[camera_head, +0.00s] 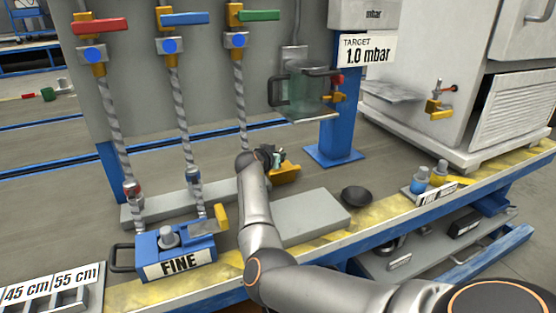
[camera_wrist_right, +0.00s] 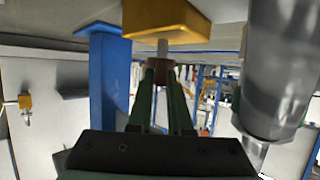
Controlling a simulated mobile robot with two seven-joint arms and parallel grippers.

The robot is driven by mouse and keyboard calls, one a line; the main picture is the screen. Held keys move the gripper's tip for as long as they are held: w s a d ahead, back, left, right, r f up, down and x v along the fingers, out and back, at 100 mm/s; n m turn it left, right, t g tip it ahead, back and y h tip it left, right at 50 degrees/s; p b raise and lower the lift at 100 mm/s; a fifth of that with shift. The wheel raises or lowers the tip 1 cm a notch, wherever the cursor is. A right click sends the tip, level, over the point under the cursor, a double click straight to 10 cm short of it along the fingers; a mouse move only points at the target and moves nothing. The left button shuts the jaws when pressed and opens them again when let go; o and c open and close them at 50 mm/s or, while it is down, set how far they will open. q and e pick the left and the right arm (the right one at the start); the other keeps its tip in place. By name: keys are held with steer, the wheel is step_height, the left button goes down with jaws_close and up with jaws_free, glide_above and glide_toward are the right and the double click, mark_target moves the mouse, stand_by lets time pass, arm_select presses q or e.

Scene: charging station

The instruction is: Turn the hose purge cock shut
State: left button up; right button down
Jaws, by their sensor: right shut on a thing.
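The third hose (camera_head: 239,105), below the green lever, runs down behind my right arm, which hides its lower end. A yellow block (camera_head: 287,175) shows just beside my right gripper (camera_head: 274,158); I take it for the hose purge cock's body. In the right wrist view the yellow block (camera_wrist_right: 168,18) has a short pale stem. The dark green fingers of my right gripper (camera_wrist_right: 159,76) are shut on a small brown piece at the end of that stem, seemingly the cock's handle. The handle's exact angle is hard to tell. My left gripper is not in view.
Red (camera_head: 102,26), blue (camera_head: 184,19) and green (camera_head: 259,15) levers top the hoses. A blue FINE block (camera_head: 176,250) stands at left. A clear box (camera_head: 308,92) hangs near the blue post (camera_head: 338,130). A grey slab (camera_head: 309,216) and black bowl (camera_head: 356,196) lie near my arm.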

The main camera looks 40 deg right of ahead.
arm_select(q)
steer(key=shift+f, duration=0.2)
arm_select(e)
steer(key=shift+g, duration=0.3)
steer(key=c, duration=0.8)
jaws_free()
steer(key=shift+c, duration=0.2)
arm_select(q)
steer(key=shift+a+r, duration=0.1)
